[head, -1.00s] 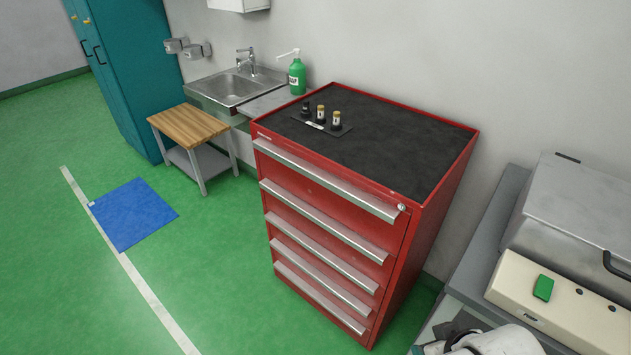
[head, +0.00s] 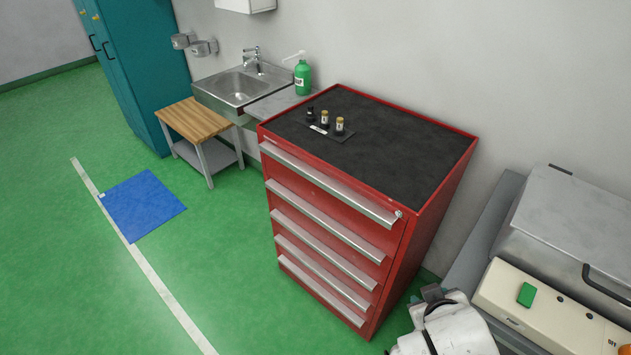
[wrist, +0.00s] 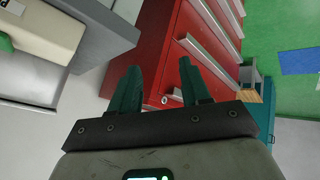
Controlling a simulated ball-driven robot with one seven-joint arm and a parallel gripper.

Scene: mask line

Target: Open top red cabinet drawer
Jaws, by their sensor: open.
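The red cabinet (head: 422,245) stands against the wall in the head view, with several drawers, each with a long silver handle. The top drawer (head: 335,195) looks closed; its handle (head: 330,184) runs along its upper edge, with a small lock at the right end. In the wrist view the red cabinet (wrist: 160,55) is turned on its side, beyond my fingers. My gripper (wrist: 160,85) is open, with two dark green fingers apart and nothing between them. It is apart from the handles. In the head view only part of my white arm shows at the lower right.
Small bottles (head: 325,119) stand on a dark mat on the cabinet top. A grey and cream machine (head: 550,300) stands right of the cabinet, close to my arm. A wooden-topped stool (head: 198,120) and sink (head: 240,87) are left. Green floor before the drawers is clear.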

